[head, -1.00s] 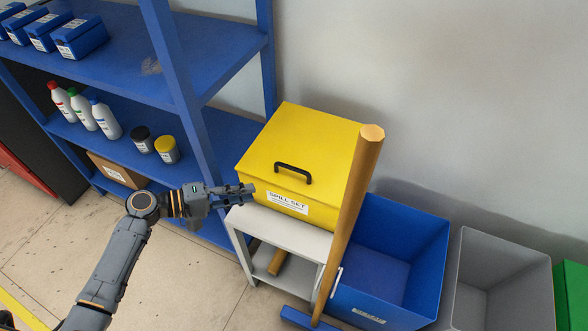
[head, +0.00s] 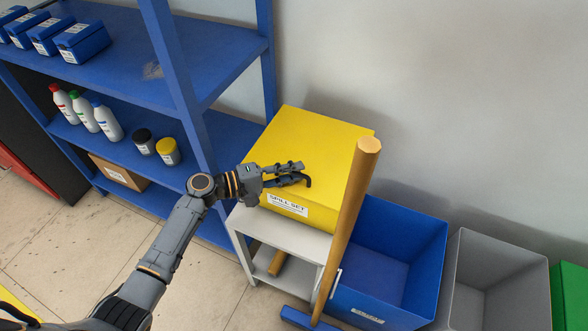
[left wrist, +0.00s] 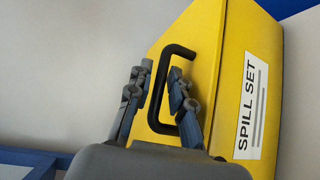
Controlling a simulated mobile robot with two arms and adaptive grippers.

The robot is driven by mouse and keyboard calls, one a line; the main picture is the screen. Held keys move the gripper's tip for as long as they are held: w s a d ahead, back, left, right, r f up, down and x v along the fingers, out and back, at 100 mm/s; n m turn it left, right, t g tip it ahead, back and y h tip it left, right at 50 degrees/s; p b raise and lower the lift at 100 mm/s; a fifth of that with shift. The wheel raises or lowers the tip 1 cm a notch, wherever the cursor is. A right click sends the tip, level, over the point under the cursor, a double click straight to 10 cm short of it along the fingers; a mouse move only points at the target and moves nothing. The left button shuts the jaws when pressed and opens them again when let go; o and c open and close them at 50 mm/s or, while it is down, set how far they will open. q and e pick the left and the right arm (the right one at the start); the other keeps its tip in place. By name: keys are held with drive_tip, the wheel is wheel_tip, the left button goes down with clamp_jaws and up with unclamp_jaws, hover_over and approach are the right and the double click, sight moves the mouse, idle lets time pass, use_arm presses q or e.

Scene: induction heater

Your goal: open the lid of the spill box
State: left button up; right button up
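The yellow spill box (head: 330,140) stands on a small light-grey stand, its lid shut. Its "SPILL SET" label (left wrist: 250,105) shows on the front in the left wrist view. The black lid handle (left wrist: 158,88) is largely covered by my fingers in the head view. My left gripper (head: 298,173) is over the front of the lid at the handle. In the left wrist view my left gripper (left wrist: 160,72) is open, with one finger on each side of the handle's bar. I see no clear grip on it. My right gripper is not in view.
A wooden-handled broom (head: 350,220) leans in front of the box's right side. A blue shelf (head: 195,110) is at left. Blue (head: 395,205) and grey (head: 505,248) open bins stand at right. The wall is behind.

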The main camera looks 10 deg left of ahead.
use_arm(q)
drive_tip(key=shift+w+d+f, duration=0.1)
drive_tip(key=shift+w+d, duration=0.05)
drive_tip(key=shift+d, duration=0.15)
clamp_jaws()
drive_tip(key=w+d+r+n+g+y+p, duration=0.1)
drive_tip(key=w+r+p, duration=0.2)
drive_tip(key=r+p, duration=0.4)
drive_tip(key=w+d+r+n+g+y+p, duration=0.1)
drive_tip(key=w+r+p, duration=0.3)
drive_tip(key=r+p, duration=0.4)
drive_tip(key=shift+d+n+g+y+p, duration=0.15)
drive_tip(key=shift+n+g+y+p, duration=0.25)
drive_tip(key=shift+n+y+p, duration=0.15)
